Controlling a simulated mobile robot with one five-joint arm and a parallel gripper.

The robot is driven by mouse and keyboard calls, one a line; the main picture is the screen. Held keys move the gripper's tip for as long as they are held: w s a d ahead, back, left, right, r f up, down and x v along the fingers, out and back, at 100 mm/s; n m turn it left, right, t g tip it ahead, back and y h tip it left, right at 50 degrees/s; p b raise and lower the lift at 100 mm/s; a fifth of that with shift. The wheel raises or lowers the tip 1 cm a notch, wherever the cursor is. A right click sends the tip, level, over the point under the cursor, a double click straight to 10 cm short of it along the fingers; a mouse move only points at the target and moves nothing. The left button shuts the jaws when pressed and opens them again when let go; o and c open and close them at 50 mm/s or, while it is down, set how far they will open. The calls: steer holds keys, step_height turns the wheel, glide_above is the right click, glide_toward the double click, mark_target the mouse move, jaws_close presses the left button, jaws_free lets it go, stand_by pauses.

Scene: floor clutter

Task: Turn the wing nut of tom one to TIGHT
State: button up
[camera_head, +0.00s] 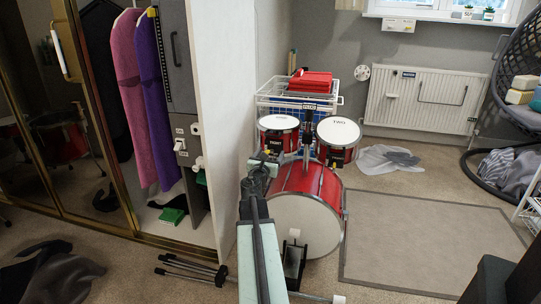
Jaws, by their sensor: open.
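A red drum kit stands ahead of me in the head view. Tom one (278,123) is the left of its two small red drums, with a white head and chrome trim. Tom two (338,131), marked TWO, is on the right. Both sit above the large red bass drum (312,182), with a dark mount (306,128) between them. My gripper (266,158) is open, at the far end of my arm, just below and left of tom one. I cannot tell whether it touches anything.
A white partition (225,110) stands close on my arm's left. A folded black stand (195,268) lies on the carpet at the front left. A wire basket with red cloths (311,82) is behind the toms. A grey rug (425,240) lies clear to the right.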

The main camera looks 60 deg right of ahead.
steer(key=shift+w+d, duration=0.15)
steer(key=shift+d, duration=0.2)
steer(key=c, duration=1.4)
steer(key=shift+m, duration=0.3)
steer(key=m, duration=0.3)
steer(key=shift+m, duration=0.3)
steer(key=m, duration=0.4)
steer(key=shift+s+f, duration=0.1)
steer(key=shift+s, duration=0.15)
steer(key=m, duration=0.5)
steer(key=shift+f, duration=0.1)
steer(key=shift+s+m+b, duration=0.1)
steer(key=shift+m+b, duration=0.2)
steer(key=shift+m, duration=1.5)
